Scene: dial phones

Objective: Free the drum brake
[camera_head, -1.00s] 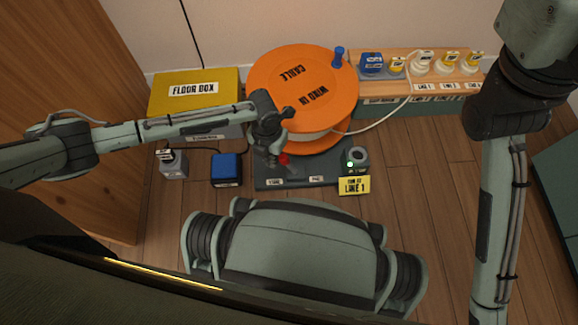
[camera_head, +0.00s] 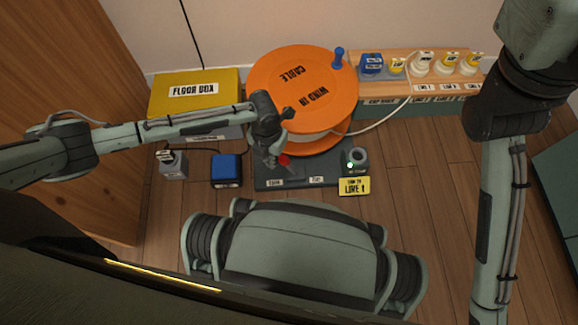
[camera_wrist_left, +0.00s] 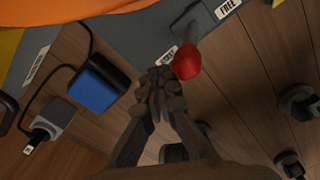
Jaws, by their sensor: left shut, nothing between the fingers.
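The orange cable drum (camera_head: 270,82) stands on a dark grey base (camera_head: 262,184) by the wall. The brake lever has a red knob (camera_head: 284,160) above the base, near two white labels. In the left wrist view the red knob (camera_wrist_left: 187,63) is close to the label at the left, and the other label (camera_wrist_left: 227,8) reads FREE. My left gripper (camera_head: 269,158) is shut and empty, low beside the knob. Its fingertips (camera_wrist_left: 160,80) lie just left of the knob in the wrist view; I cannot tell if they touch. My right gripper is out of view.
A yellow floor box (camera_head: 170,103) stands at left, with a grey plug (camera_head: 173,168) and a blue block (camera_head: 226,170) before it. A blue crank knob (camera_head: 339,54) stands on the drum. A wooden shelf (camera_head: 405,86) with plugs and a LINE 1 box (camera_head: 354,187) are at right.

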